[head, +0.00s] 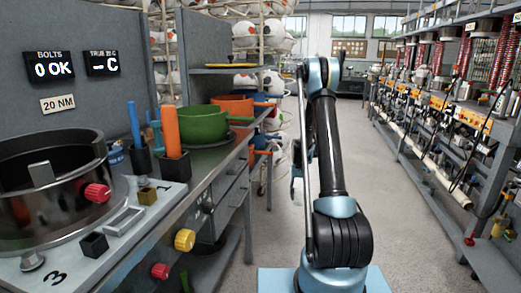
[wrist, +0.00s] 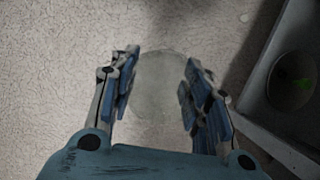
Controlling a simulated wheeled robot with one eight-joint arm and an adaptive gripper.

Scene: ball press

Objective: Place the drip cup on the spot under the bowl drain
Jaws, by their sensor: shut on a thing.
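In the wrist view my gripper (wrist: 160,88) is closed around a pale, see-through round cup (wrist: 160,75), which sits between the two blue-padded fingers. The cup is faint against the light floor. In the head view my arm stands upright at the centre and my gripper is mostly hidden behind it; the cup cannot be made out there. A green bowl (head: 205,120) and an orange bowl (head: 232,106) sit on the bench to the left. I cannot tell which bowl has the drain, and the spot under it is not clearly visible.
The grey bench (head: 205,165) runs along the left, with a steel pot (head: 50,195) and red and yellow knobs at its near end. In the wrist view a grey shelf edge (wrist: 262,65) is right of the cup. The aisle floor (head: 385,170) is clear; racks line the right.

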